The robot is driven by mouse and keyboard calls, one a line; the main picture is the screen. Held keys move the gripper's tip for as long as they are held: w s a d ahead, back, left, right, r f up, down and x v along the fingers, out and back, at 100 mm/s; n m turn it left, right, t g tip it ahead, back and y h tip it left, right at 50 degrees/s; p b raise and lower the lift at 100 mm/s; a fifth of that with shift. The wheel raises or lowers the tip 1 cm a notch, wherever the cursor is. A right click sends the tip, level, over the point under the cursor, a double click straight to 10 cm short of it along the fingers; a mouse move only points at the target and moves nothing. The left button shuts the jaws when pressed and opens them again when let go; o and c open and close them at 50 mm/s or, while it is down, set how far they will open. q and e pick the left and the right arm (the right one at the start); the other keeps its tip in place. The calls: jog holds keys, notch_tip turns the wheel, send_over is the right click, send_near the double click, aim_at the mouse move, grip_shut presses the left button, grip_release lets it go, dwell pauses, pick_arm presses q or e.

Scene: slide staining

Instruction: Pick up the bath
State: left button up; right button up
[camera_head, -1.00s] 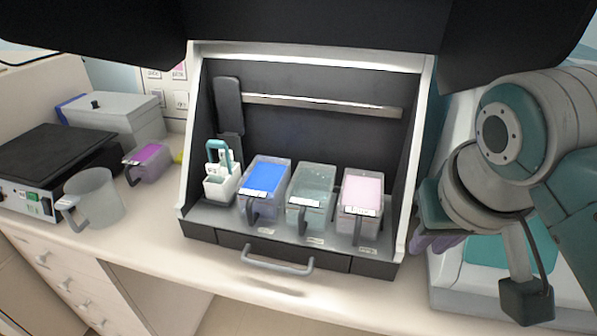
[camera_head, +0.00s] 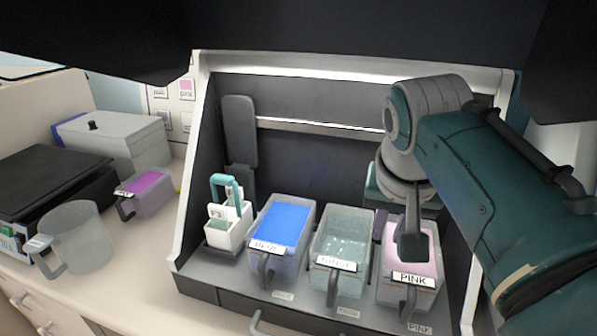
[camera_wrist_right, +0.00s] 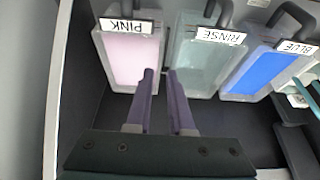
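The baths are clear, handled tubs in the hood: PINK (camera_head: 424,248), RINSE (camera_head: 345,240) and BLUE (camera_head: 283,225). The right wrist view also shows PINK (camera_wrist_right: 130,60), RINSE (camera_wrist_right: 195,70) and BLUE (camera_wrist_right: 257,72). A purple bath (camera_head: 152,188) stands outside on the counter, at the left. My right gripper (camera_wrist_right: 160,73) is open, with a narrow gap between its purple fingers. In the wrist view its tips overlap the boundary between PINK and RINSE; contact cannot be told. In the head view my wrist hides part of the PINK bath and most of the fingers. My left gripper is not in view.
A white slide rack (camera_head: 228,222) with a teal handle stands left of BLUE. A clear jug (camera_head: 80,240), a hotplate (camera_head: 50,180) and a grey box (camera_head: 115,140) are on the left counter. The hood's side walls and back rail (camera_head: 320,127) bound the space.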

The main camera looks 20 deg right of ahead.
aim_at(385, 242)
jog(key=shift+b+x, duration=0.7)
jog(key=shift+x, duration=1.85)
jog(key=shift+f, duration=0.1)
grip_shut()
